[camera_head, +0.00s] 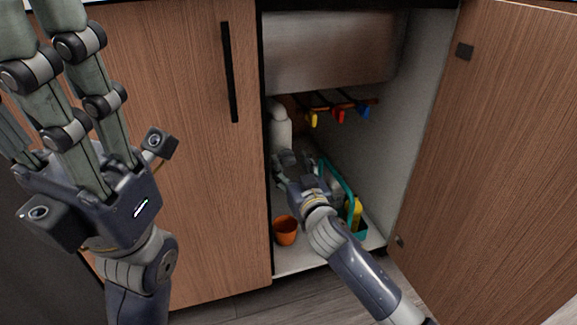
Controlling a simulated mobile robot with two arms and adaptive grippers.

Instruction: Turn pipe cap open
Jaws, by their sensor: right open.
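The cabinet under the sink is open. Inside, a white upright cylinder (280,128), perhaps a pipe or bottle, stands at the left. I cannot make out which part is the pipe cap. My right gripper (294,166) is open inside the cabinet, with its fingers just below and right of the white cylinder. Its hand hides part of what lies behind, and I cannot tell whether the fingers touch anything. My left gripper (62,22) is raised in front of the closed left door, fingers up, with its tips cut off by the frame.
Yellow (312,119), red (338,116) and blue (364,112) handles sit on pipes below the sink basin (335,55). An orange cup (285,231) and a teal caddy (359,230) with a yellow bottle (353,211) stand on the cabinet floor. The open right door (490,150) bounds the right side.

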